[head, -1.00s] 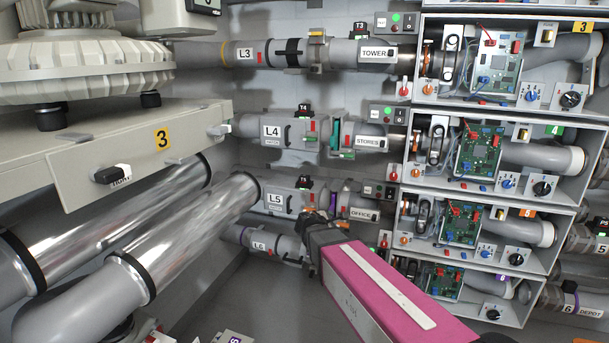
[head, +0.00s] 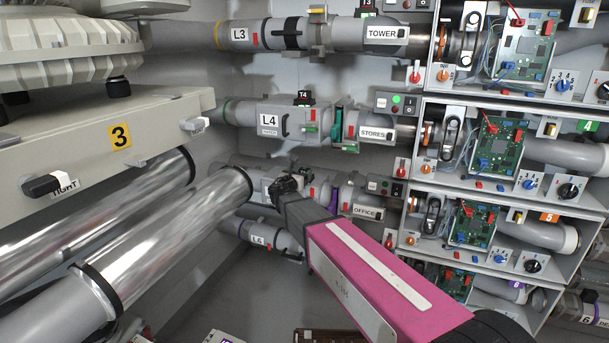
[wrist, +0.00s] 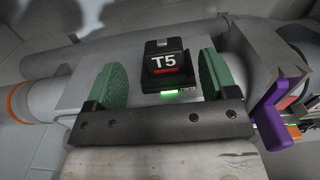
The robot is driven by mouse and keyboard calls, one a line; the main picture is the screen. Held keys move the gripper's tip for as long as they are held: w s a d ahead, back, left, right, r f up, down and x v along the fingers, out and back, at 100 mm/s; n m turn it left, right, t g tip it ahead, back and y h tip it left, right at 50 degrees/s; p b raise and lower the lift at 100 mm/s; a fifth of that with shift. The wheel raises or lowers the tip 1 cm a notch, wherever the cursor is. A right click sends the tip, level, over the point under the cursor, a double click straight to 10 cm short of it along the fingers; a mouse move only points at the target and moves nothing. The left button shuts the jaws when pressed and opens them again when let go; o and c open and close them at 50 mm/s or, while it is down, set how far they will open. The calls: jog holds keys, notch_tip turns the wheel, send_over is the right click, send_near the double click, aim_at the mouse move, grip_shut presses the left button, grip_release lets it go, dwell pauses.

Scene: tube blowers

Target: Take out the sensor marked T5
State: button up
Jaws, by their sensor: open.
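The sensor marked T5 (wrist: 165,65) is a small black block with a white label, a red strip and a lit green light. It sits on top of a grey pipe housing (wrist: 75,88) in the wrist view. My gripper (wrist: 165,82) is open, with one green finger pad on each side of the sensor and a gap on both sides. In the head view my gripper (head: 287,186) is at the L5 pipe (head: 258,183), and it hides the sensor there.
Above is the L4 pipe (head: 245,117) with sensor T4 (head: 304,97). A purple lever (wrist: 272,118) is right of my gripper in the wrist view. Large metal pipes (head: 200,220) lie to the left, and open circuit cabinets (head: 490,150) to the right.

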aim_at(303, 170)
jog(key=shift+x, duration=2.65)
jog(key=shift+s+d+f, duration=0.1)
jog(key=shift+d+f, duration=0.05)
jog(key=c, duration=1)
